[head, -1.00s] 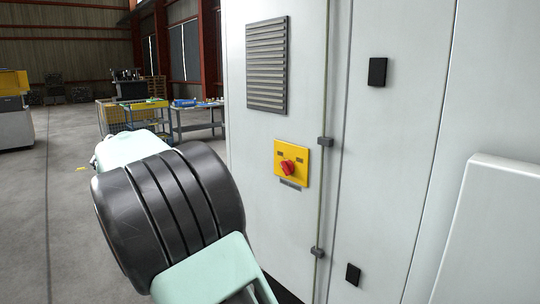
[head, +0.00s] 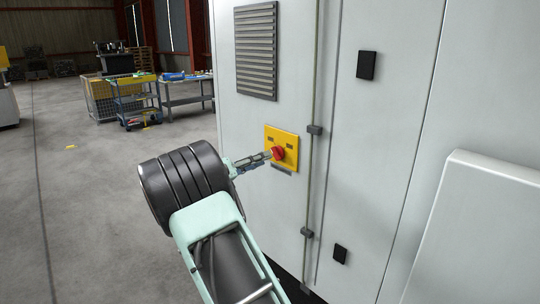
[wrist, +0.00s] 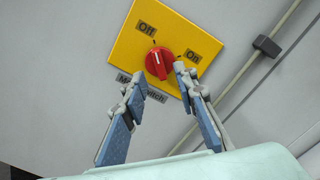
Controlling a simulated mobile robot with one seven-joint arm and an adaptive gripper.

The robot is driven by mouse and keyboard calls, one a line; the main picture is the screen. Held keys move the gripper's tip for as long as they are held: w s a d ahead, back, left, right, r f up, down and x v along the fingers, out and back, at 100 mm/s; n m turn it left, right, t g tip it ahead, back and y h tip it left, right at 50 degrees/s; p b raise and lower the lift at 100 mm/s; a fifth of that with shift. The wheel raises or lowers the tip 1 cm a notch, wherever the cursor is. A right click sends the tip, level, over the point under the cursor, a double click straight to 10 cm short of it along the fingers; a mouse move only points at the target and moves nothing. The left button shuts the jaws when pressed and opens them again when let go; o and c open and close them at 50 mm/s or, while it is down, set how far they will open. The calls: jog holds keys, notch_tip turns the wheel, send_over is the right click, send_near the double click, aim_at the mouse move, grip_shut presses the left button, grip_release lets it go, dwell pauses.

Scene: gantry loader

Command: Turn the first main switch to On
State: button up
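The main switch is a red rotary knob (head: 278,154) on a yellow plate (head: 291,139) on the grey cabinet door. In the wrist view the knob (wrist: 159,63) has a white line along its handle, running roughly toward the "Off" label (wrist: 147,28). The "On" label (wrist: 193,57) is to its right. My gripper (head: 262,159) reaches the switch from the left in the head view. In the wrist view its blue-padded fingers (wrist: 156,76) are apart, with the tips just below and either side of the knob. I cannot tell whether they touch it.
The cabinet door (head: 240,125) has a louvred vent (head: 256,50) above the switch. A vertical rod (head: 315,90) with a dark bracket (head: 315,130) runs just right of the plate. A pale panel (head: 470,230) stands at the right. The floor (head: 80,210) at left is clear; carts stand farther back.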

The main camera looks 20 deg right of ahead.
aim_at(274, 154)
jog(key=shift+x, duration=2.2)
jog(key=shift+c, duration=0.3)
grip_shut()
